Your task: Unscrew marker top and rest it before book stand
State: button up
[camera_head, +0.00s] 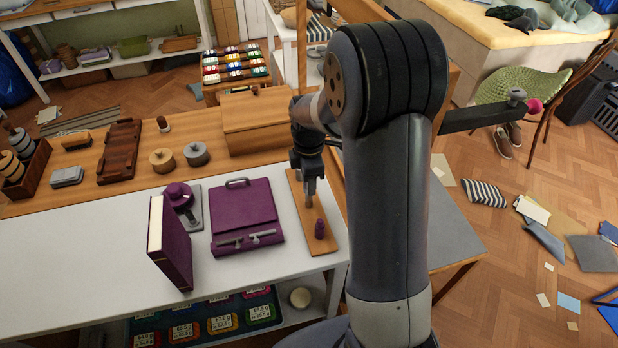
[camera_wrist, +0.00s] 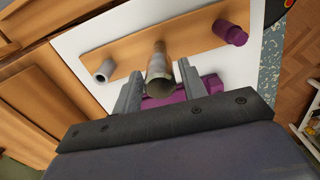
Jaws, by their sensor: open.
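A wooden strip board (camera_head: 327,241) lies on the white table, with a short purple cylinder (camera_head: 320,229) upright near its front end. In the wrist view the purple cylinder (camera_wrist: 232,33) is at the board's upper right. A grey metallic upright piece (camera_wrist: 159,62) stands mid-board between my fingers; I cannot tell which piece is the marker top. My gripper (camera_wrist: 160,84) is open around or just above this piece, and it shows over the board in the head view (camera_head: 309,170). A purple sloped panel with a front ledge (camera_head: 245,205), apparently the book stand, is left of the board.
A purple book (camera_head: 172,245) stands upright at the front left. A purple round-topped item (camera_head: 179,196) on a grey plate is behind it. A wooden box (camera_head: 253,125) and round weights (camera_head: 196,154) sit further back. The white table's left part is clear.

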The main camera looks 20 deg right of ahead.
jog(key=m, duration=0.4)
jog(key=shift+m, duration=0.4)
jog(key=m, duration=0.8)
jog(key=shift+m, duration=2.3)
jog(key=shift+c, duration=0.4)
grip_shut()
jog(key=shift+n, duration=1.7)
